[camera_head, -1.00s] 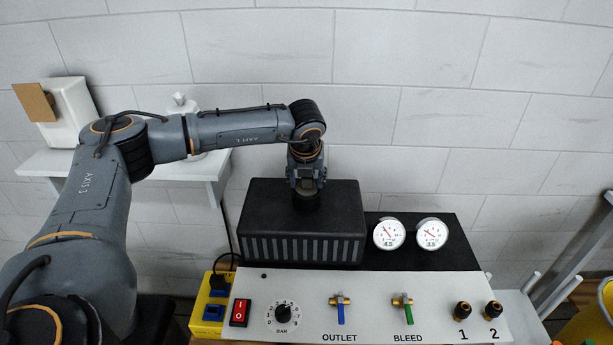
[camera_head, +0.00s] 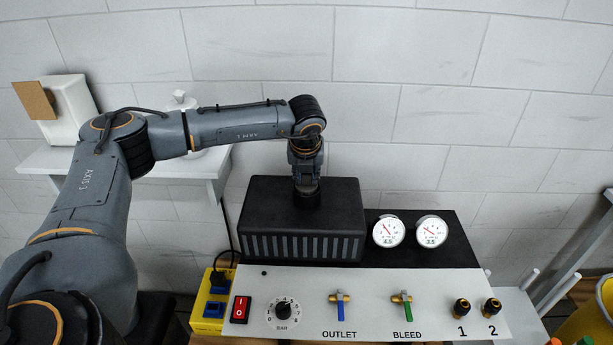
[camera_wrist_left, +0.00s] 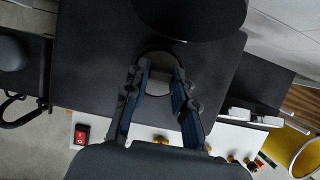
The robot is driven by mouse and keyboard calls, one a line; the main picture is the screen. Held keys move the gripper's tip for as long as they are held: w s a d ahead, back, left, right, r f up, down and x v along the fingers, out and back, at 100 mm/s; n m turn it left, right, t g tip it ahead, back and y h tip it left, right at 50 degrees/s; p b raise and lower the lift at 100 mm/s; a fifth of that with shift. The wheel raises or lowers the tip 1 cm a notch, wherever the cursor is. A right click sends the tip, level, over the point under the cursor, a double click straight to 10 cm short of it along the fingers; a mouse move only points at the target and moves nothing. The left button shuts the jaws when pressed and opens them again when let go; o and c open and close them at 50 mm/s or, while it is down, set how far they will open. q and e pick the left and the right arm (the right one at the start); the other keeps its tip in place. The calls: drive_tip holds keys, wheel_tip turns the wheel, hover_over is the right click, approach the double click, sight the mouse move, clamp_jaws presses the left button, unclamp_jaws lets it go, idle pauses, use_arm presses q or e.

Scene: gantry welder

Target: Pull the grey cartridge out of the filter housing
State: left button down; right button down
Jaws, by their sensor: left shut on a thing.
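The black ribbed box (camera_head: 260,212) stands on the bench behind the control panel. My left gripper (camera_head: 306,192) points down at a dark round collar (camera_head: 308,202) on the box top. In the left wrist view the two fingers (camera_wrist_left: 155,90) reach down on either side of a grey round piece (camera_wrist_left: 158,86), which I take as the cartridge, inside a dark ring. The gripper is shut on it. The cartridge's lower part is hidden in the housing, and the head view hides it behind the fingers. My right gripper is not in view.
The panel (camera_head: 370,318) has OUTLET (camera_head: 340,307) and BLEED (camera_head: 406,308) valves, a dial and a red switch (camera_head: 240,310). Two gauges (camera_head: 388,231) stand right of the box. A large dark disc (camera_wrist_left: 190,12) shows in the wrist view. Above the box is free room.

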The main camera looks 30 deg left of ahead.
sight(307, 185)
use_arm(q)
wheel_tip(307, 185, up, 7)
drive_tip(key=p, duration=0.2)
drive_tip(key=shift+p, duration=0.3)
idle(1.4)
drive_tip(key=shift+d+f, duration=0.1)
drive_tip(key=shift+f, duration=0.05)
